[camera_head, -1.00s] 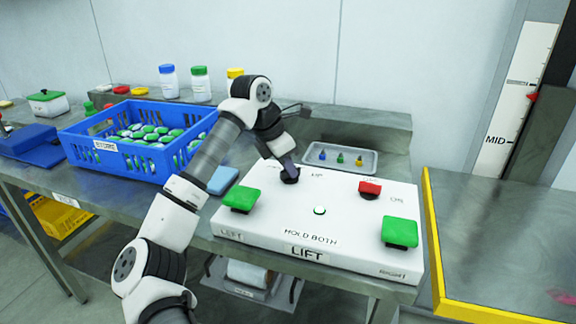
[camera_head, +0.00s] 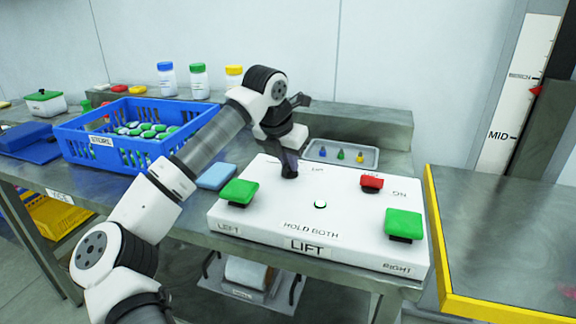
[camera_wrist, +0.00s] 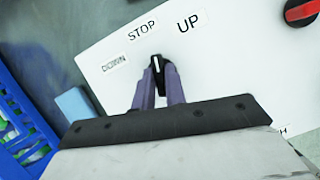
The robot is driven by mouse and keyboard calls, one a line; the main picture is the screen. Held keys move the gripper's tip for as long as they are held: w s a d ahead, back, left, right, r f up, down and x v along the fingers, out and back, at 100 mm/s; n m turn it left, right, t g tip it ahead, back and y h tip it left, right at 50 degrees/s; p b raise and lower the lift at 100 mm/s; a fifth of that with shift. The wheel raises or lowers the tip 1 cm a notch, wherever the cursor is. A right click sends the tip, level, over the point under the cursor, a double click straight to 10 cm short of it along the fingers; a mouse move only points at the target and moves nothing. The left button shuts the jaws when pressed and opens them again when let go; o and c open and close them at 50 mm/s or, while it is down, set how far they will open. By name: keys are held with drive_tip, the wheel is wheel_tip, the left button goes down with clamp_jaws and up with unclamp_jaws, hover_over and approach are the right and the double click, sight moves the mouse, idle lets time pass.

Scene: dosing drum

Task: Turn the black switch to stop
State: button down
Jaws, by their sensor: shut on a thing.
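The black switch (camera_wrist: 157,64) shows in the wrist view between my gripper's two fingers, with a white pointer line on its top. The line points roughly at the STOP label (camera_wrist: 142,30), which lies between the DOWN label (camera_wrist: 115,64) and the UP label (camera_wrist: 188,22). My gripper (camera_wrist: 158,80) is shut on the switch. In the head view my gripper (camera_head: 289,165) reaches down at the back left of the white LIFT panel (camera_head: 320,268), and the switch is mostly hidden below it.
The panel also bears a left green button (camera_head: 238,191), a right green button (camera_head: 404,223), a red knob (camera_head: 371,182) and a small white lamp (camera_head: 320,205). A blue crate (camera_head: 90,150) stands left. A yellow-edged platform (camera_head: 500,245) is right, beside a height scale (camera_head: 520,90).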

drive_tip(key=shift+n+y+b, duration=0.4)
drive_tip(key=shift+n+b, duration=0.15)
drive_tip(key=shift+n, duration=0.55)
drive_tip(key=c, duration=1.4)
unclamp_jaws()
drive_tip(key=shift+c, duration=0.2)
drive_tip(key=v, duration=1.4)
drive_tip(key=shift+s, duration=0.3)
drive_tip(key=shift+d+f, duration=0.1)
